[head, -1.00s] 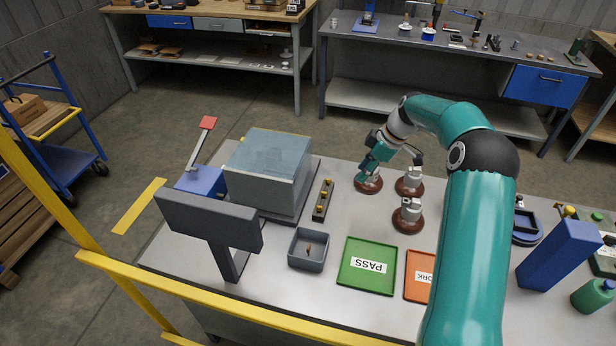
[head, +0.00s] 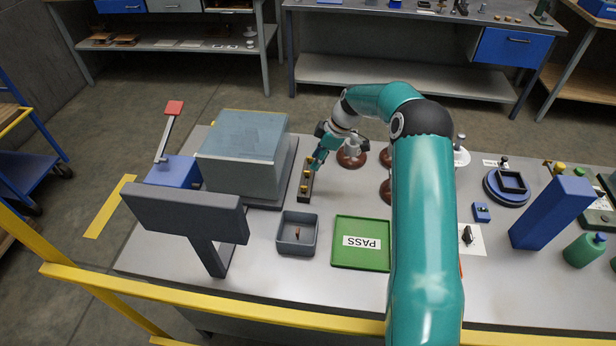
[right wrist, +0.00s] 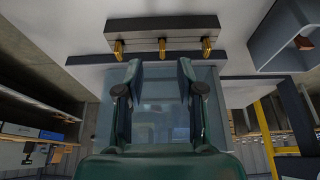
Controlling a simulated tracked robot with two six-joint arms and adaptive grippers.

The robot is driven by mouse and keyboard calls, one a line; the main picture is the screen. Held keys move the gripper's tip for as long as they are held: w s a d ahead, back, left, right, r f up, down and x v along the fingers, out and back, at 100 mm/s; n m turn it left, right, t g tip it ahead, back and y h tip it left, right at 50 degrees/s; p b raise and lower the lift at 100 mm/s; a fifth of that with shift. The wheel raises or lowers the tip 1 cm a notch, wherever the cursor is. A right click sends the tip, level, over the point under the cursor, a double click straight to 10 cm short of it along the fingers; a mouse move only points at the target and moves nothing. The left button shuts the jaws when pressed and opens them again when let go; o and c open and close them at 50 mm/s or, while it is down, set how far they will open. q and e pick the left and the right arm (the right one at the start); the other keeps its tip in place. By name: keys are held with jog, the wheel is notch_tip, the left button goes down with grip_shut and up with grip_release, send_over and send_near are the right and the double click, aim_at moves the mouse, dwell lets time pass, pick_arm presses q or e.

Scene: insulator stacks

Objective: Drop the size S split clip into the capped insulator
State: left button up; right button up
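A dark rack (head: 305,197) holds three brass split clips in a row, next to the grey box-shaped machine. The clips show in the right wrist view, with the middle clip (right wrist: 162,47) ahead of the gap between my fingers. I cannot tell their sizes. My right gripper (head: 317,163) is at the rack's far end; in the right wrist view it (right wrist: 160,72) is open, with nothing between its fingertips. A brown-based insulator (head: 352,160) stands just right of it. Other insulators (head: 385,192) are partly hidden by my right arm; I cannot tell which is capped. My left gripper is out of view.
The grey machine (head: 243,155) with a glassy top stands close left of the rack. A grey bin (head: 283,246) with a small brown piece and a green PASS tray (head: 340,258) lie nearer. A blue block (head: 550,213) stands at right.

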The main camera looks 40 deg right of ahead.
aim_at(308, 171)
jog(key=x, duration=0.5)
jog(key=shift+w+a+f, duration=0.1)
jog(key=shift+w+a, duration=0.1)
jog(key=shift+a, duration=0.15)
jog(key=shift+w+f, duration=0.15)
jog(key=shift+f, duration=0.1)
grip_shut()
